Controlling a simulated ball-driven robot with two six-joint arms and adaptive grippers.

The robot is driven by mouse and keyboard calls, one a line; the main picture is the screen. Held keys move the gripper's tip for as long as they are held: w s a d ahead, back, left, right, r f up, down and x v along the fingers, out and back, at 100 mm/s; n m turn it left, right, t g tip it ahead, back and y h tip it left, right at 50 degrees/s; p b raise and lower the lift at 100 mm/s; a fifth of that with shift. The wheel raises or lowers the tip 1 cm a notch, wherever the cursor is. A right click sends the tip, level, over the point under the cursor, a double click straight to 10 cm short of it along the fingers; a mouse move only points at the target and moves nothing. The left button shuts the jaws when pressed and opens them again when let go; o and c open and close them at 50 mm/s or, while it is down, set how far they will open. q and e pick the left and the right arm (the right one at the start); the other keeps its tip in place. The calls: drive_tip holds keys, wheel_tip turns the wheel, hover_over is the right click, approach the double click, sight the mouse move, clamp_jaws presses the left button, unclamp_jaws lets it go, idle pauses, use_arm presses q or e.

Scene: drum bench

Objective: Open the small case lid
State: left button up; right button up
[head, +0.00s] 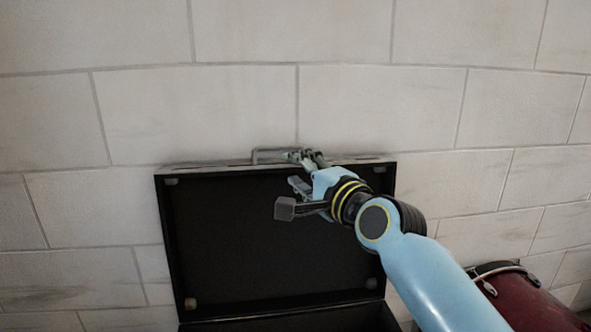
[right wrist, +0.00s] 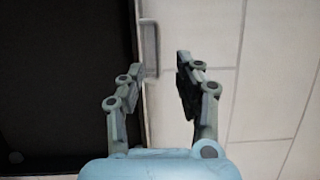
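The case lid (head: 260,240) is black inside and stands raised, nearly upright, in front of the wall in the head view. The case body (head: 300,322) shows only as a dark strip at the bottom edge. A metal handle (head: 262,154) sits on the lid's top edge. My right gripper (head: 300,172) is at the lid's top edge, just right of the handle. In the right wrist view its fingers (right wrist: 160,72) are apart, with the lid's edge and the handle (right wrist: 150,48) showing between and beyond them. I cannot tell whether a finger touches the lid. My left gripper is out of view.
A pale block wall (head: 350,100) rises close behind the lid. A dark red drum (head: 535,300) stands at the lower right, beside my right arm. The space left of the lid is clear in front of the wall.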

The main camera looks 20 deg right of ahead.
drive_tip(key=s+d, duration=0.2)
drive_tip(key=s, duration=0.8)
drive_tip(key=shift+s, duration=0.35)
